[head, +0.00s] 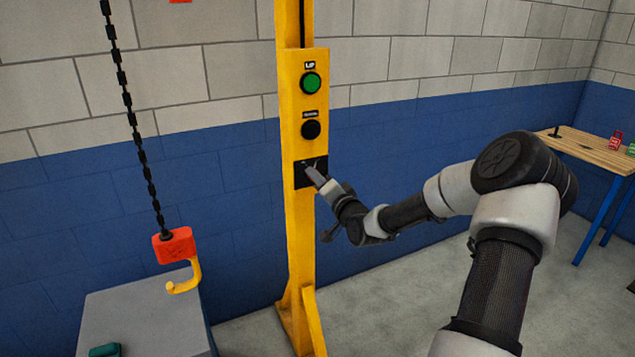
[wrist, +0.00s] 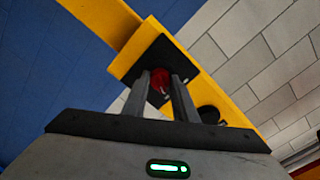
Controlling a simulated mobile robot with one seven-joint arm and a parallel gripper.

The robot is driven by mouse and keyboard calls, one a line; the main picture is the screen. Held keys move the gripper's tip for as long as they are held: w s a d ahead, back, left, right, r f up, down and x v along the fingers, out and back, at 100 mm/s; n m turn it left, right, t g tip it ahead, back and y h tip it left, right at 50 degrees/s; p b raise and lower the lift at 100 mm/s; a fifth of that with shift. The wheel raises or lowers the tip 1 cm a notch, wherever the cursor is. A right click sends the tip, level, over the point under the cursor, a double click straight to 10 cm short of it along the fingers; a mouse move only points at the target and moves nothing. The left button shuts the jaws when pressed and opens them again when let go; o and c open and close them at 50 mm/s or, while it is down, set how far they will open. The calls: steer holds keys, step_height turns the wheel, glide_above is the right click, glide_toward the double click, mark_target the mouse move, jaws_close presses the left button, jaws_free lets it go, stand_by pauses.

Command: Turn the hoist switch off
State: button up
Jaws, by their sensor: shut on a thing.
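The hoist switch shows as a red knob (wrist: 160,80) on a black plate in the wrist view. The black plate (head: 300,178) sits low on the yellow control box in the head view, where my gripper hides the knob. My gripper (head: 312,172) reaches the plate from the right. In the wrist view my gripper's two fingers (wrist: 168,88) stand on either side of the red knob and are shut on it. The knob's exact turn angle cannot be told.
Above the switch are a green UP button (head: 310,83) and a black button (head: 311,130) on the yellow post (head: 299,240). A red hoist hook (head: 175,247) hangs on a chain at the left above a grey block (head: 145,315). A wooden table (head: 590,148) stands at the right.

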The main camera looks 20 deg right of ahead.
steer(key=shift+n+b, duration=5.4)
steer(key=shift+b, duration=0.25)
steer(key=o, duration=1)
steer(key=shift+o, duration=0.2)
steer(key=s+p, duration=0.1)
steer(key=s, duration=1.6)
steer(key=shift+s+d, duration=0.25)
steer(key=shift+d, duration=0.05)
